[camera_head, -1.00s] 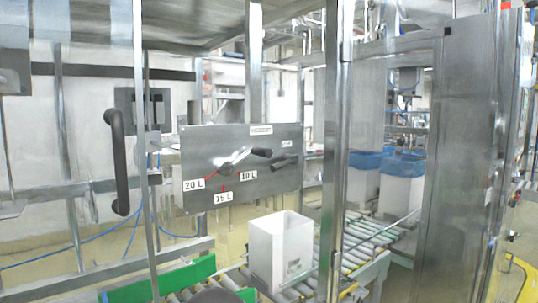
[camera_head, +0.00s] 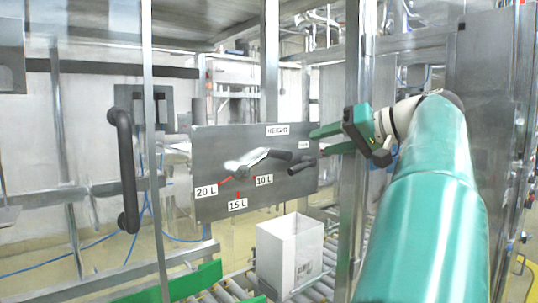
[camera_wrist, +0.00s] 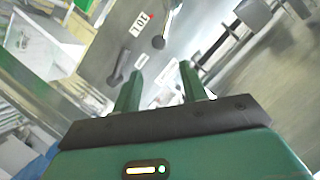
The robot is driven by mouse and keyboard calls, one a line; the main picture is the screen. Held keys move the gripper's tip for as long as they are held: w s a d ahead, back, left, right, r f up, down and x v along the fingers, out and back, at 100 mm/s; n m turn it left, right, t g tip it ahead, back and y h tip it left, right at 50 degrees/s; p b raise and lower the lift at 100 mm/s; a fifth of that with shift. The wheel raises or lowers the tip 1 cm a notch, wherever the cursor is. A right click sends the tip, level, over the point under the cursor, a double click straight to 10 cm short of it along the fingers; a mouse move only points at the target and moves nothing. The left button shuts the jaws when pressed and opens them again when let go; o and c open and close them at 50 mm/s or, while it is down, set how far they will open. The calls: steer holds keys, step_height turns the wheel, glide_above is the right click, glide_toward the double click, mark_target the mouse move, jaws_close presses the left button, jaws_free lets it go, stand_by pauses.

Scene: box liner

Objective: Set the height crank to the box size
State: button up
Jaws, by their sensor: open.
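The height crank (camera_head: 245,164) sits on a grey metal panel (camera_head: 215,145) marked HEIGHT. It has a shiny metal arm and a black handle (camera_head: 281,154) pointing right. Red marks around it carry the labels 20 L (camera_head: 206,191), 15 L (camera_head: 237,204) and 10 L (camera_head: 263,180); the handle lies above the 10 L label. A second black lever (camera_head: 303,165) is just right of it. A white box (camera_head: 289,254) stands below on the rollers; I see no size on it. My gripper (camera_head: 318,142) is open and empty at the panel's right edge; its fingers also show in the wrist view (camera_wrist: 161,70).
A metal post (camera_head: 352,200) stands right of the panel, close to my arm. A roller conveyor (camera_head: 232,287) with a green strip (camera_head: 195,282) runs below.

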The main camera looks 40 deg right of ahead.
mark_target(281, 154)
steer(key=x, duration=1.3)
steer(key=shift+s+a, duration=0.1)
jaws_close()
